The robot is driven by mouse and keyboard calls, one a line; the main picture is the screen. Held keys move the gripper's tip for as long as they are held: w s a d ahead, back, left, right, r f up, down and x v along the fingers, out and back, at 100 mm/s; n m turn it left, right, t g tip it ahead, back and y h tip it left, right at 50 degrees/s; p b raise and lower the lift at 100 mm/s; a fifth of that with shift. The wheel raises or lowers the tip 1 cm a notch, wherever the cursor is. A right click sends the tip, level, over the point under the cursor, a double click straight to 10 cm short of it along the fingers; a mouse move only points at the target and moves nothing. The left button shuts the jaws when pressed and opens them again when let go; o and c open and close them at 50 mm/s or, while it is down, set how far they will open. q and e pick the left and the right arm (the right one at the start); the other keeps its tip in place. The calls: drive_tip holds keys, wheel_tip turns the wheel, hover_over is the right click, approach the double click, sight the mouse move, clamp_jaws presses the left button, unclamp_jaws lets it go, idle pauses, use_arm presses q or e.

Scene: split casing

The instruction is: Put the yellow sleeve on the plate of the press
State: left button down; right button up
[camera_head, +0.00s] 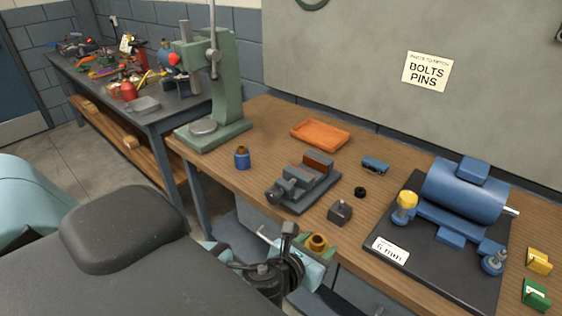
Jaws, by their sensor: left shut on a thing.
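The yellow sleeve (318,240) shows as a short brass-yellow ring with a dark bore, its open end facing up. My left gripper (314,248) is shut on it, at the front edge of the bench, low in the picture; the fingers hide the sleeve's lower part. The green press (227,82) stands at the bench's left end, up and left of the gripper. Its round grey plate (203,126) is bare, with the ram above it. My right gripper is not in view.
Between gripper and press are a grey vise (303,184) and a blue part with a brown top (242,158). An orange tray (320,133), a dark block (340,211) and a black ring (360,192) lie nearby. A blue motor (464,188) on a dark board fills the right.

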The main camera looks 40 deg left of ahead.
use_arm(q)
drive_tip(key=s, duration=0.3)
drive_tip(key=shift+s+a+f, duration=0.15)
drive_tip(key=shift+f, duration=0.05)
idle(0.7)
drive_tip(key=shift+a, duration=0.1)
